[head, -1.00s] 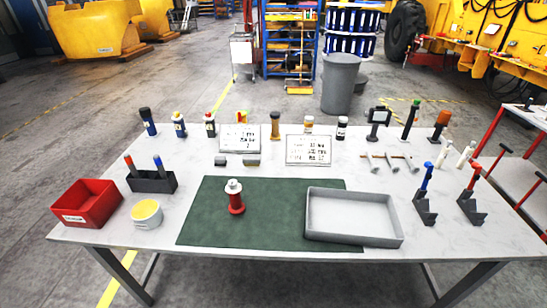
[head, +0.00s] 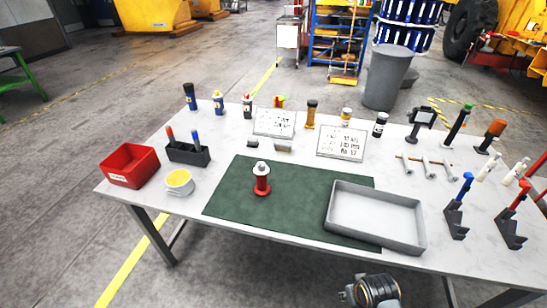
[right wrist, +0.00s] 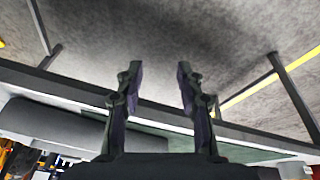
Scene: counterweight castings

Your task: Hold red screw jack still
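The red screw jack (head: 262,180) stands upright on the green mat (head: 228,203) in the head view. It has a red body and a light grey top, and nothing touches it. My right gripper shows in the right wrist view (right wrist: 160,85) with its two fingers apart and nothing between them. Its fingers are below or beside the table's edge, away from the jack. The jack cannot be made out in the right wrist view. Part of my arm shows at the bottom of the head view. My left gripper is not in view.
A grey tray (head: 417,243) lies on the mat's right part. A red bin (head: 130,167), a yellow-and-white tub (head: 180,183) and a dark holder (head: 188,153) stand left. Two signs (head: 341,143), bottles and tools line the table's back and right. The mat around the jack is clear.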

